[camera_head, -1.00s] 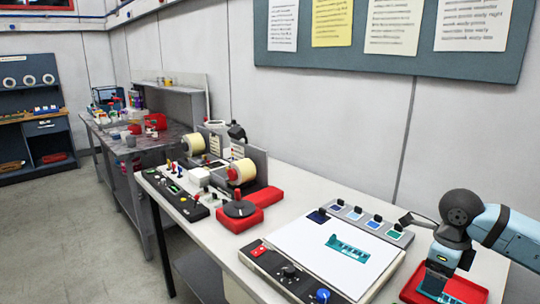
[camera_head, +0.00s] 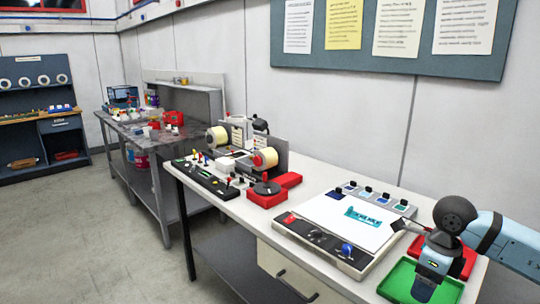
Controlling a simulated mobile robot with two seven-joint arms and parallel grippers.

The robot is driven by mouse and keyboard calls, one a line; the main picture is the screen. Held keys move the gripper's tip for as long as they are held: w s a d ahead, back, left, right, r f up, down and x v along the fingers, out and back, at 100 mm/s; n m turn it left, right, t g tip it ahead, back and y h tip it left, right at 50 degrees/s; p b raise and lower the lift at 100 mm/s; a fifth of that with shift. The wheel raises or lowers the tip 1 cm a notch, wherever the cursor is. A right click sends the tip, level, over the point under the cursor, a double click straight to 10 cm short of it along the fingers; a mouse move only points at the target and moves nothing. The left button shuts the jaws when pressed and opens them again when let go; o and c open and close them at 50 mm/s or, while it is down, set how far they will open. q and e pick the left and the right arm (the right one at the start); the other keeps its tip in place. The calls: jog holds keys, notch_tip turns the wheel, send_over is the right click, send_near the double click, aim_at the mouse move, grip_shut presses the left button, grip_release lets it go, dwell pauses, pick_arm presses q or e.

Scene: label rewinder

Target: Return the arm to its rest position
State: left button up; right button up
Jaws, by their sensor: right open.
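My right arm comes in from the right edge, blue-white with a dark wrist. My right gripper (camera_head: 425,290) points down over a green tray (camera_head: 396,278) at the front right end of the table. It is open, with nothing seen between its fingers; the fingertips are small and partly merged with the tray. My left arm and gripper are out of view.
A red tray (camera_head: 470,262) lies behind my wrist. Left of it is a white board (camera_head: 345,222) with a teal label and a control strip with a blue knob (camera_head: 346,249). The label rewinder (camera_head: 262,160) stands further left. Open floor lies front left.

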jog(key=s+a+f+m+t+y, duration=0.1)
jog(key=s+a+m+t+y, duration=0.1)
jog(key=a+m+y, duration=0.35)
jog(key=s+a+f+m+t+y, duration=0.1)
jog(key=s+a+m+t+y, duration=0.15)
jog(key=a+y, duration=0.65)
jog(key=s+a+f+m+t+y, duration=0.2)
jog(key=a+m+y, duration=0.25)
jog(key=a, duration=0.65)
jog(key=s+d+f+m+t+h, duration=0.1)
jog(key=d+f+m+t+h, duration=0.2)
jog(key=f+m+t+h, duration=0.55)
jog(key=s+d+f+m+t+h, duration=0.1)
jog(key=d+f+m+h, duration=0.3)
jog(key=m, duration=0.9)
jog(key=s+f+m+g+h, duration=0.5)
jog(key=s+f+m, duration=0.2)
jog(key=s+f, duration=0.4)
pick_arm(q)
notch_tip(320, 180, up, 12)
jog(key=p, duration=1.4)
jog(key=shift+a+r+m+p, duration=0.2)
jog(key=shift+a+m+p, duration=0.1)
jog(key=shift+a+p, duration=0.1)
pick_arm(e)
notch_tip(320, 180, up, 11)
jog(key=d, duration=0.1)
jog(key=shift+s+d+r, duration=0.15)
jog(key=shift+d+r, duration=0.05)
jog(key=shift+d, duration=0.15)
